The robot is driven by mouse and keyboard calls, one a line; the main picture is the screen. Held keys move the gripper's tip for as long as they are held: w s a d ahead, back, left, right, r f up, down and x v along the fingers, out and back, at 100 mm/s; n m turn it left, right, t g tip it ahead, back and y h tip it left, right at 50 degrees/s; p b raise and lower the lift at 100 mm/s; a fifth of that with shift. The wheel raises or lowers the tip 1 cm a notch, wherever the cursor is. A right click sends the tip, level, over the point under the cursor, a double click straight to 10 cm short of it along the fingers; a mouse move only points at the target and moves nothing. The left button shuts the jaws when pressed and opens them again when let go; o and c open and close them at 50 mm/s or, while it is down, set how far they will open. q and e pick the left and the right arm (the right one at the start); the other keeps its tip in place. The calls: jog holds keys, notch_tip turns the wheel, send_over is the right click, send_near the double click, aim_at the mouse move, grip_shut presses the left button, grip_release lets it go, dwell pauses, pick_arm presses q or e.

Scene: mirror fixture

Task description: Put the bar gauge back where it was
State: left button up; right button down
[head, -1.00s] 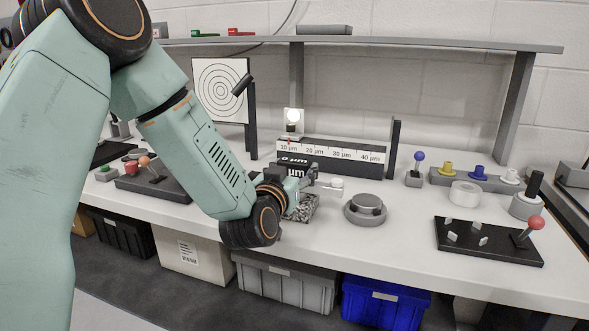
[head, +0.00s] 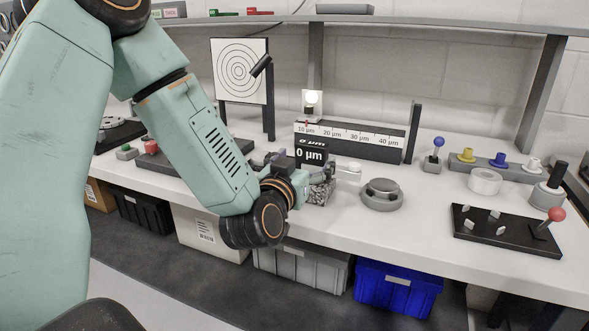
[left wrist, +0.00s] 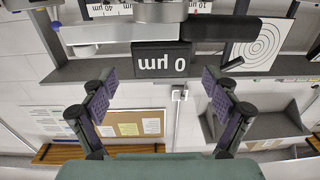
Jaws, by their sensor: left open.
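A long dark bar-shaped gauge (head: 350,145) with a white scale from 10 to 40 µm and a red mark at its left end stands at the back of the bench. In front of it a black readout (head: 310,155) shows 0 µm, above a speckled block (head: 320,192). The readout appears upside down in the left wrist view (left wrist: 162,60). My left gripper (left wrist: 160,92) is open and empty, its two dark fingers apart with the readout seen beyond them. In the head view the left wrist hides part of the block. My right gripper is not in view.
A grey round puck (head: 381,196) lies right of the block. A black plate with a red-knobbed lever (head: 505,230) is farther right. A target board (head: 239,70) and dark posts stand at the back. Bare bench lies between the puck and the plate.

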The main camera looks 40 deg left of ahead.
pick_arm(q)
jog(key=p+v, duration=0.5)
jog(key=v, duration=0.2)
jog(key=shift+p, duration=0.4)
jog(key=shift+w, duration=0.1)
